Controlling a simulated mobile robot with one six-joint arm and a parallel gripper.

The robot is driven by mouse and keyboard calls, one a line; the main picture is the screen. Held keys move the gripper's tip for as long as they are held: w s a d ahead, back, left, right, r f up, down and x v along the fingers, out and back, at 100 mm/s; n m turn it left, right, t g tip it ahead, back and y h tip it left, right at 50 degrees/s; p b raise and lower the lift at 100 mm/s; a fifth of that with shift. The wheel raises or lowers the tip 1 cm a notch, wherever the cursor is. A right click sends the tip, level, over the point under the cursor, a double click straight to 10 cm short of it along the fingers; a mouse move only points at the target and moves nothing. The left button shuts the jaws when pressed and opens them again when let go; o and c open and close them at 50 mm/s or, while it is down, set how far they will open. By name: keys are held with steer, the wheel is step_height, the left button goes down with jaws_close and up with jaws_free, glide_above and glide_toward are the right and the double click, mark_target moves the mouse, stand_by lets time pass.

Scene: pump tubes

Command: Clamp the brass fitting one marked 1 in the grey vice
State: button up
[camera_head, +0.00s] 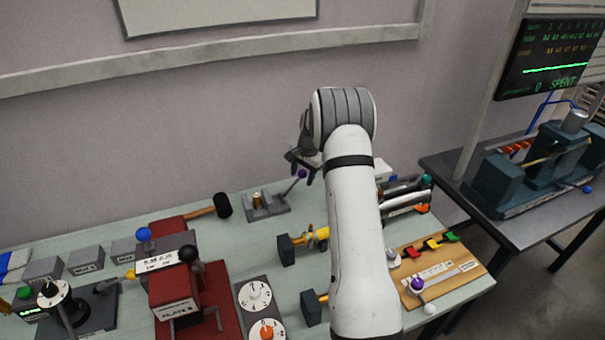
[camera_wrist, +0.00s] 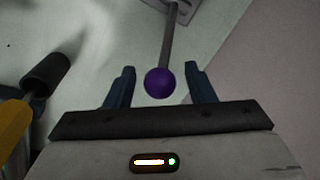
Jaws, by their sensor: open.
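The grey vice (camera_head: 268,209) stands at the back of the bench, left of my arm. A small brass fitting (camera_head: 257,200) stands upright between its blocks; I cannot read its mark, nor tell whether the blocks press on it. The vice's lever (camera_head: 291,188) slants up to the right and ends in a purple knob (camera_head: 302,174). My gripper (camera_wrist: 160,68) is open, with the purple knob (camera_wrist: 159,83) between its two fingers and a visible space on each side. In the wrist view the lever runs away from the knob toward a grey base (camera_wrist: 184,12).
A hammer (camera_head: 207,210) lies left of the vice. A yellow fitting in a dark holder (camera_head: 286,249) stands in front. A red press (camera_head: 172,285) and dials (camera_head: 255,296) are nearer. A wooden board (camera_head: 440,262) and hoses are right of my arm. The wall is behind.

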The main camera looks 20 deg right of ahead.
steer(key=shift+c, duration=0.6)
jaws_close()
